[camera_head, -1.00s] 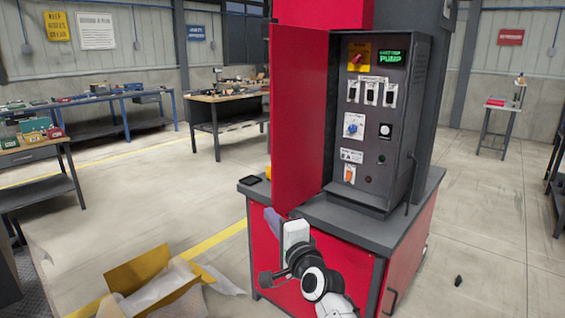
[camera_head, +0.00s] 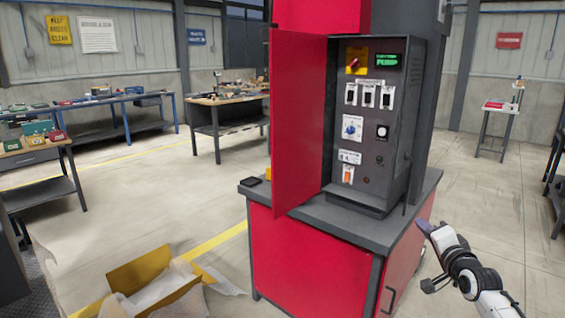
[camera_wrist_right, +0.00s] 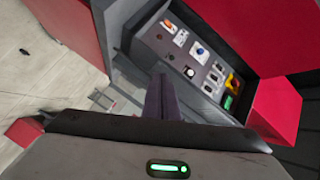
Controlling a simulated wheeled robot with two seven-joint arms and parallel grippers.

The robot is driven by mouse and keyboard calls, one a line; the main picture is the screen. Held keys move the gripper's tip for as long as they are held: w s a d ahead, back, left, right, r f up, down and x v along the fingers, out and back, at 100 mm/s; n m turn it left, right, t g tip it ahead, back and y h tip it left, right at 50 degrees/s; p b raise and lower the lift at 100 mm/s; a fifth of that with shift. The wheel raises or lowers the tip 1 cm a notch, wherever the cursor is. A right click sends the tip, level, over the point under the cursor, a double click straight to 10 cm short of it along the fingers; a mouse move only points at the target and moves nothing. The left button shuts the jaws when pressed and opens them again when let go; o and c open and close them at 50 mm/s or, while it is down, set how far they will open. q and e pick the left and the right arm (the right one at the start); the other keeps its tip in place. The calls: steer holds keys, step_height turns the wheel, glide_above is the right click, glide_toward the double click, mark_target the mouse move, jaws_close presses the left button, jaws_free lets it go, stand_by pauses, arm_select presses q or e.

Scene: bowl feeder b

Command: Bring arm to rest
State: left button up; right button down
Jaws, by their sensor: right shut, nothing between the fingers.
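My right gripper (camera_head: 424,226) is at the right of the head view, beside the right edge of the red cabinet's grey top. Its fingers are shut and empty; they also show in the right wrist view (camera_wrist_right: 162,97). My right arm comes in from the lower right corner. The control panel (camera_head: 365,115) stands on the cabinet top with its red door (camera_head: 298,120) swung open to the left. The panel also shows in the right wrist view (camera_wrist_right: 193,62), beyond the fingers, apart from them. My left gripper is in no view.
The red cabinet (camera_head: 310,258) fills the middle. An open cardboard box (camera_head: 140,270) lies on the floor at lower left. A small black item (camera_head: 250,181) lies on the cabinet's left corner. Workbenches (camera_head: 230,98) stand behind. The floor at right (camera_head: 490,210) is clear.

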steer(key=s+d+r+h, duration=0.2)
steer(key=d+r, duration=0.1)
steer(key=d, duration=0.9)
steer(key=s+a+f+n+g+y, duration=0.15)
steer(key=s+a+f+n, duration=0.25)
steer(key=s+f, duration=0.45)
steer(key=s+a+f+n+g, duration=0.2)
steer(key=s+a+f+n, duration=0.2)
steer(key=s+f, duration=0.5)
steer(key=s+a+f+n+g+y, duration=0.1)
steer(key=s+a+f+n+g, duration=0.1)
steer(key=s+a+f+n, duration=0.65)
steer(key=s+a+f+n+g, duration=0.1)
steer(key=s+f, duration=0.2)
steer(key=s, duration=0.4)
steer(key=s+a+f+n+g+y, duration=0.1)
steer(key=s+f, duration=0.2)
steer(key=s, duration=0.3)
steer(key=s+a+f+n+g, duration=0.1)
steer(key=s+a+f+g, duration=0.15)
steer(key=s, duration=0.45)
steer(key=a+m+t+y, duration=0.1)
steer(key=a+m, duration=0.4)
steer(key=a, duration=0.7)
steer(key=shift+w+t, duration=0.3)
steer(key=shift+t, duration=0.1)
steer(key=shift+d, duration=0.1)
stand_by(0.5)
